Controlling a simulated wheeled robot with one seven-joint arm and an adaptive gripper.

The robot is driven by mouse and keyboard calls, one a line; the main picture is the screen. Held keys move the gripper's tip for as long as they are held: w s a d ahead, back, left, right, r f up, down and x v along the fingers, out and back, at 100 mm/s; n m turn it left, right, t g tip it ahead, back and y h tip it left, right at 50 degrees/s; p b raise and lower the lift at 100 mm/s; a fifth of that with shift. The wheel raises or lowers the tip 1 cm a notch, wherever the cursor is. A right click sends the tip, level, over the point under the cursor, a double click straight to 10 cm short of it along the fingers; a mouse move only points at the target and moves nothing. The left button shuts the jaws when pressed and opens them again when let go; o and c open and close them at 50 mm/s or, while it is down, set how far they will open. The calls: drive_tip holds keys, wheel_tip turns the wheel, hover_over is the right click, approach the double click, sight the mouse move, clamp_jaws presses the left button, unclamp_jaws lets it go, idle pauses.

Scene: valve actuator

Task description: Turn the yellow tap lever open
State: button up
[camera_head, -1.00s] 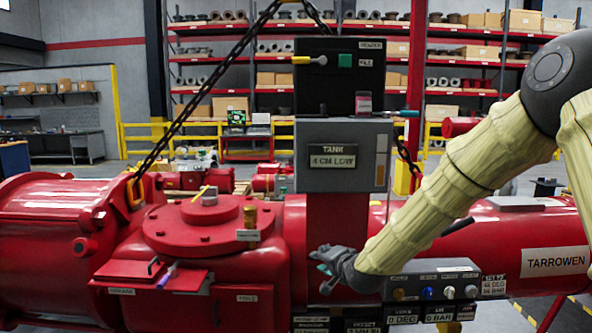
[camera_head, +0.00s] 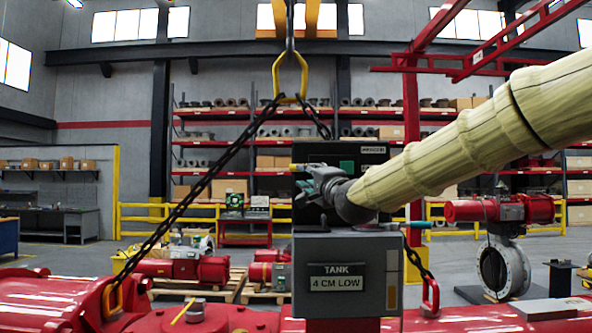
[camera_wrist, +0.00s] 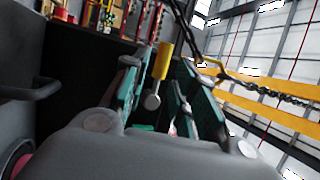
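The yellow tap lever (camera_wrist: 163,60) is a short yellow handle on a grey stem with a round grey end, at the black box (camera_head: 370,155) above the grey tank panel. In the head view only its yellow tip (camera_head: 297,167) shows, just left of my gripper (camera_head: 310,180), which hides the rest. In the wrist view my gripper (camera_wrist: 157,66) is open, with one teal-padded finger on each side of the lever. Gaps seem to remain on both sides. I cannot tell whether either finger touches it.
The grey panel (camera_head: 310,250) reading "TANK 4 CM LOW" stands right below my gripper. A black chain (camera_head: 200,185) slants from the hook (camera_head: 290,75) down left. A second yellow lever (camera_head: 183,311) is on the red housing.

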sight(294, 165)
drive_tip(key=p+x, duration=0.1)
drive_tip(key=x, duration=0.1)
drive_tip(key=p+x, duration=0.1)
drive_tip(key=x, duration=0.1)
drive_tip(key=p+x, duration=0.1)
drive_tip(key=x, duration=0.2)
drive_tip(key=shift+s+a, duration=0.15)
drive_tip(key=shift+a, duration=0.1)
drive_tip(key=shift+w+r+p, duration=0.25)
drive_tip(key=shift+r+p, duration=0.05)
drive_tip(key=shift+p, duration=0.2)
drive_tip(key=shift+w+a+r, duration=0.1)
drive_tip(key=shift+a+r, duration=0.15)
drive_tip(key=shift+a, duration=0.05)
drive_tip(key=shift+w+a+f+p, duration=0.2)
drive_tip(key=shift+w+p, duration=0.1)
drive_tip(key=shift+w, duration=0.25)
drive_tip(key=shift+s+d+r, duration=0.1)
drive_tip(key=shift+s+d, duration=0.05)
drive_tip(key=shift+s, duration=0.05)
drive_tip(key=shift+c, duration=0.6)
clamp_jaws()
